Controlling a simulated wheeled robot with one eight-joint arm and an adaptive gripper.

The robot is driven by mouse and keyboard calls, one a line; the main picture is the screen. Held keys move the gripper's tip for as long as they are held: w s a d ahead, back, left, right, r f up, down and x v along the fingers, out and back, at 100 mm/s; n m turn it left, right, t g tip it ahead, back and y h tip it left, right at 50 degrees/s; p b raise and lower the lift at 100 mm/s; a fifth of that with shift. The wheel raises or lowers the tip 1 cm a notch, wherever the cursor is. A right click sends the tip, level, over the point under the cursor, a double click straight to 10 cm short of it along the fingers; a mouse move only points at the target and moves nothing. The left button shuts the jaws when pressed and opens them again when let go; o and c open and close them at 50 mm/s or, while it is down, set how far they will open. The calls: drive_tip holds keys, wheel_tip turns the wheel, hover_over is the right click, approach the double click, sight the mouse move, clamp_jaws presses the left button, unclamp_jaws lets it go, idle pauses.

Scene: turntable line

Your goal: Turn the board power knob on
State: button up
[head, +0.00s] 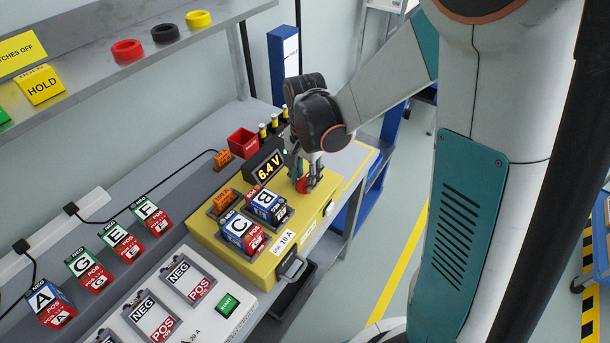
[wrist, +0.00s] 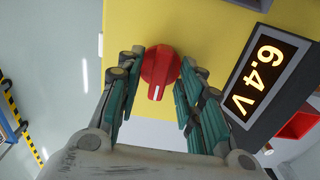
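The red power knob (head: 302,185) sits on the yellow board (head: 262,262), right of a display (head: 266,170) reading 6.4 V. In the wrist view, the knob (wrist: 160,68) has a raised ridge and a white mark at the lower end of the picture. My gripper (head: 309,178) is down at the knob. In the wrist view, my gripper's (wrist: 160,70) two fingers stand on either side of the knob, apparently touching its edges. The display (wrist: 262,78) is to the right of the fingers. Blocks C (head: 241,234) and B (head: 267,204) sit in the board's bays.
A grey panel (head: 182,304) with NEG/POS bays and a green button (head: 228,304) is in front left. Blocks A (head: 49,304), E (head: 121,242) and F (head: 152,215) stand at left. A red bin (head: 243,142) is behind the display. A shelf (head: 110,76) overhangs the bench's back.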

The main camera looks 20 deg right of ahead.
sight(305, 179)
wheel_tip(305, 179, up, 12)
idle(0.7)
idle(0.4)
drive_tip(key=s+r+n+t, duration=0.4)
drive_tip(key=s+n+t, duration=0.3)
drive_tip(key=s+n, duration=0.4)
drive_tip(key=s, duration=0.3)
drive_tip(key=shift+s+d, duration=0.2)
drive_tip(key=shift+s, duration=0.2)
drive_tip(key=shift+r, duration=0.1)
idle(1.4)
